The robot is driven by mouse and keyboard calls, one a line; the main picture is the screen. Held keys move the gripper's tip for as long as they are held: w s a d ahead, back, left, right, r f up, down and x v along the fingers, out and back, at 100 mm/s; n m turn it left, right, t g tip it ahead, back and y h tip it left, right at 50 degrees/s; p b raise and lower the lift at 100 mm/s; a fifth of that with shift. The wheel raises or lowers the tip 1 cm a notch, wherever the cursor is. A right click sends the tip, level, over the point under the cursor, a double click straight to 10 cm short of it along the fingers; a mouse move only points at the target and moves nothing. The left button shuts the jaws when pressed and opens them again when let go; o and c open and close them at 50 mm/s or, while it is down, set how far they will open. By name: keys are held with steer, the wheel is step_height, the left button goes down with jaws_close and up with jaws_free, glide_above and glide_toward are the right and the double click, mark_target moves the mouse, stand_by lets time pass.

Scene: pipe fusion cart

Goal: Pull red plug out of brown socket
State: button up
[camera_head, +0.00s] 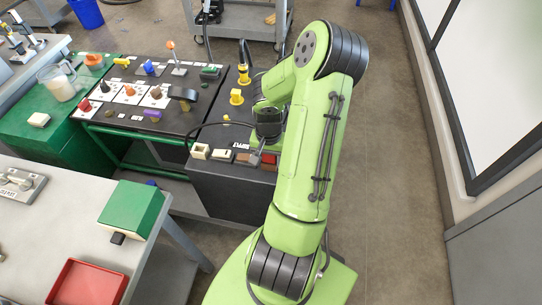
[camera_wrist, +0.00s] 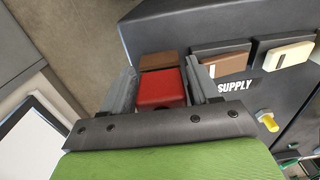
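The red plug (camera_wrist: 162,88) is in the wrist view, between the two grey fingers of my gripper (camera_wrist: 161,78). A brown socket block (camera_wrist: 158,61) shows just beyond the plug, and the plug appears to sit at it. The depth of insertion is hidden. The fingers stand close along both sides of the plug. I cannot tell whether they press on it. In the head view my gripper (camera_head: 262,152) is down at the right end of the socket row, partly covering the red plug (camera_head: 269,158).
Another brown socket (camera_wrist: 222,63) and a cream socket (camera_wrist: 288,52) stand beside it, near the SUPPLY label. A yellow connector (camera_wrist: 267,120) is at the right. In the head view, a black cable (camera_head: 205,126) loops over the dark cart top. A green box (camera_head: 131,209) is on the near table.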

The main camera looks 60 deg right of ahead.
jaws_close()
steer(key=shift+r+p, duration=2.6)
steer(key=shift+r, duration=0.45)
step_height(320, 180, up, 9)
steer(key=p, duration=0.7)
